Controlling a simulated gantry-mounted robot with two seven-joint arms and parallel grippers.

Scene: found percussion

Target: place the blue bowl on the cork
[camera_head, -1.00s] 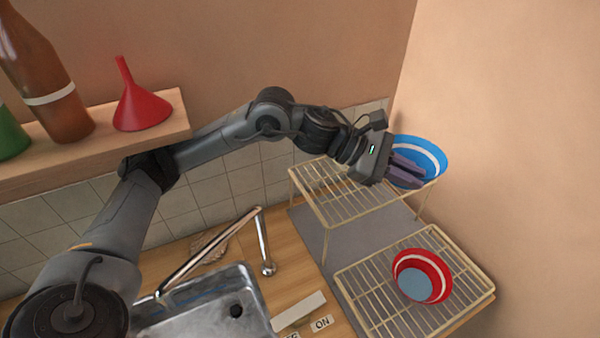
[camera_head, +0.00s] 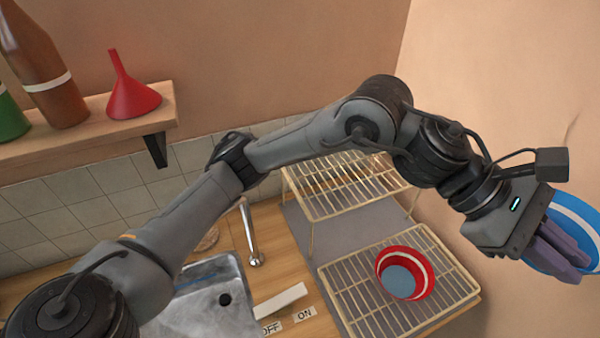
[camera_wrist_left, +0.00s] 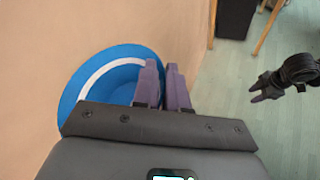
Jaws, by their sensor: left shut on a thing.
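The blue bowl (camera_head: 578,215) with a white band is at the far right of the head view, cut off by the picture edge. My left gripper (camera_head: 566,258) is shut on its rim and holds it in the air, right of the racks. In the left wrist view the bowl (camera_wrist_left: 90,72) is left of the purple fingers (camera_wrist_left: 162,80), beside the wall. A brown round piece (camera_head: 208,239) behind the sink is mostly hidden by my arm; I cannot tell whether it is the cork.
A red bowl (camera_head: 425,268) sits on the lower wire rack (camera_head: 360,300). The upper wire rack (camera_head: 325,205) is partly behind my arm. A sink (camera_head: 205,310) and faucet (camera_head: 250,235) are left of them. A shelf (camera_head: 90,145) holds bottles and a red funnel (camera_head: 130,90).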

